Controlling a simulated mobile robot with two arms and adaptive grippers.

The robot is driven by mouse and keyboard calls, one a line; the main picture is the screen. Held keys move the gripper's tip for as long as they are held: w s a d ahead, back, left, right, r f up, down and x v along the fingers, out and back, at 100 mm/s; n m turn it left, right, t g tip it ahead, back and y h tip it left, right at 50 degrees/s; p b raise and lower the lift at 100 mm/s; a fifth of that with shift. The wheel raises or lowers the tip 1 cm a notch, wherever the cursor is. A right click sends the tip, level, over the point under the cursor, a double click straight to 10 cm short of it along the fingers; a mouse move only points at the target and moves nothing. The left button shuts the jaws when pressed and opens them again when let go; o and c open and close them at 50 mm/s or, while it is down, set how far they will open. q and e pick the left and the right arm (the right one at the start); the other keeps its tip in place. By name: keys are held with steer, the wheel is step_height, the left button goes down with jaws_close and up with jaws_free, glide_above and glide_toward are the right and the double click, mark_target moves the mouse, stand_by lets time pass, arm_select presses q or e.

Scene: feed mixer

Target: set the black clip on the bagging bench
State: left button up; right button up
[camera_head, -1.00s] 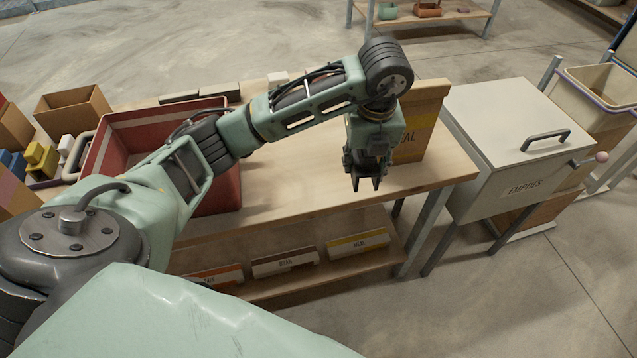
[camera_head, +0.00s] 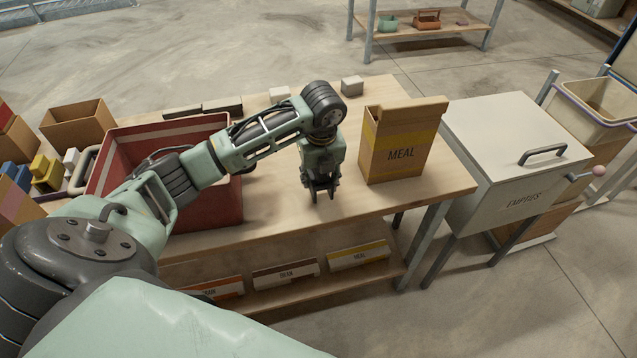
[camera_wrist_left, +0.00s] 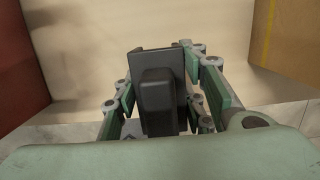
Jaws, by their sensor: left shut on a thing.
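My left gripper (camera_head: 320,190) is over the front part of the wooden bench (camera_head: 270,205), between the red crate and the MEAL box. In the left wrist view it is shut on the black clip (camera_wrist_left: 158,90), a dark blocky piece held between the green-grey fingers. The bench's pale top shows beyond the clip. In the head view the clip is hard to tell from the dark fingers, and I cannot tell whether it touches the bench top. My right gripper is not in view.
The red crate (camera_head: 110,165) stands left of the gripper. The MEAL box (camera_head: 400,150) stands to the right. Small grey blocks (camera_head: 351,85) lie at the back edge. A white EMPTIES bin (camera_head: 510,140) stands right of the bench. Bare bench top surrounds the gripper.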

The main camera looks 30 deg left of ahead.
mark_target(318, 186)
arm_select(q)
step_height(318, 186, down, 3)
steer(key=shift+f+p, duration=0.15)
steer(key=shift+p, duration=0.2)
steer(key=shift+f, duration=0.1)
steer(key=shift+f, duration=0.1)
steer(key=o, duration=0.9)
steer(key=shift+o, duration=0.2)
steer(key=shift+d+r, duration=0.1)
steer(key=shift+r, duration=0.25)
steer(key=r, duration=0.3)
steer(key=s+d+r+b, duration=0.1)
steer(key=r, duration=0.3)
steer(key=r+b, duration=0.1)
steer(key=r, duration=0.3)
steer(key=shift+s+d+r, duration=0.15)
steer(key=shift+r, duration=0.1)
